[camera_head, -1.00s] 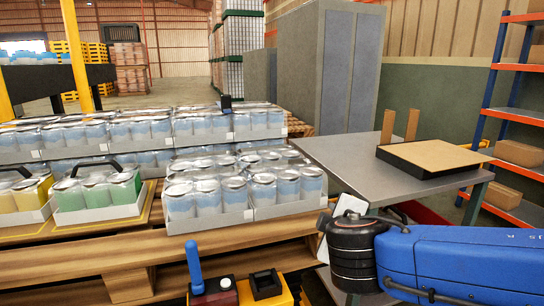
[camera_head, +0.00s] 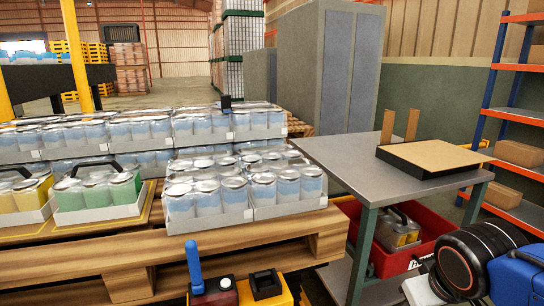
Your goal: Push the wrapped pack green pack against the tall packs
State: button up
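The green pack (camera_head: 97,193) is a shrink-wrapped tray of green cans with a black handle. It stands upright on a board on the pallet at the left. The tall packs, wrapped trays of pale blue cans, stand to its right (camera_head: 208,200) and behind it (camera_head: 95,130). A narrow gap shows between the green pack and the tall pack on its right. Contact at its back cannot be made out. My arm is at the lower right, away from the packs. My gripper's fingers do not show.
A yellow pack (camera_head: 25,200) stands left of the green pack. The wooden pallet (camera_head: 180,245) has a bare front edge. A grey table (camera_head: 385,165) stands at the right with a black-edged board. Under it is a red bin (camera_head: 425,235) holding a pack. Orange shelves (camera_head: 515,115) stand far right.

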aim_at(116, 190)
jog(key=u, duration=1.4)
